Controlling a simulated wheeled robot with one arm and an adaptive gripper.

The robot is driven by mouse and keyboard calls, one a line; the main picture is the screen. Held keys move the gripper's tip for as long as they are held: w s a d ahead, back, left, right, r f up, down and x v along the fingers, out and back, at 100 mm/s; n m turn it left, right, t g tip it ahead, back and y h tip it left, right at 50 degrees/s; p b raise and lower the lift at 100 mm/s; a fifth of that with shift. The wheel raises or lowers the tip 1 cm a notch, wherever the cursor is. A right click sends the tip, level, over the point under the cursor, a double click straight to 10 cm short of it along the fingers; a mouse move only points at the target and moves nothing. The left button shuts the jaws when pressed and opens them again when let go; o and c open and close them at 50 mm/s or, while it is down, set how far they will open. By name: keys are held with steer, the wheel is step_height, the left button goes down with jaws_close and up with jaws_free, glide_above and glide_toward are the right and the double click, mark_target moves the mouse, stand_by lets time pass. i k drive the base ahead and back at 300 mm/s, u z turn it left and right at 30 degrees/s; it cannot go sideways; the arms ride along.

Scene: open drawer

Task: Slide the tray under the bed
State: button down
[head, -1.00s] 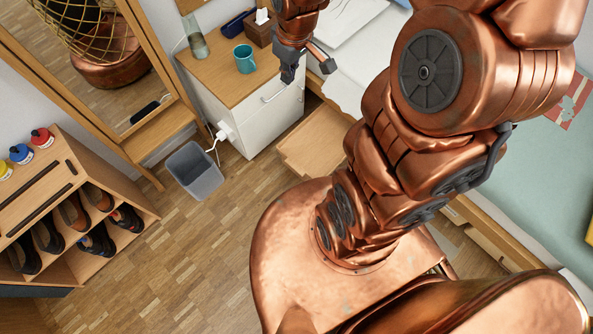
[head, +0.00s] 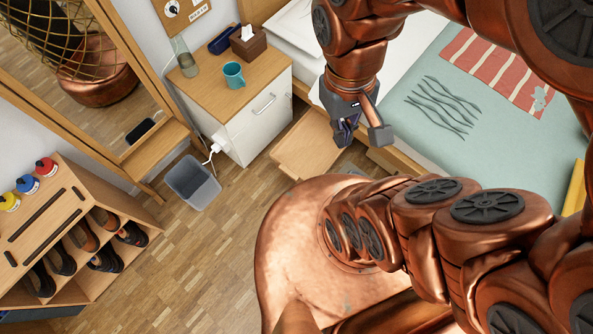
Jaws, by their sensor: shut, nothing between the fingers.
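The light wooden tray (head: 303,146) is on the floor between the white cabinet and the bed, sticking out from the bed's side. Its right part is hidden behind my gripper and arm. The bed (head: 420,75) has a wooden side rail, a white pillow and a pale green cover with a striped pattern. My gripper (head: 361,136) points down near the bed's edge, to the right of the visible tray in the picture. It is shut and empty. I cannot tell whether it touches the tray or the rail.
A white cabinet (head: 258,125) with a wooden top holds a teal mug (head: 233,76), a tissue box (head: 248,43) and a glass vase. A grey bin (head: 192,182) stands in front. A shoe rack (head: 75,225) and a mirror are at left. The parquet floor between is clear.

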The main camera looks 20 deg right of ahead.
mark_target(309, 149)
steer(key=k, duration=1.1)
steer(key=u, duration=1.4)
steer(key=i, duration=0.5)
steer(key=u, duration=0.05)
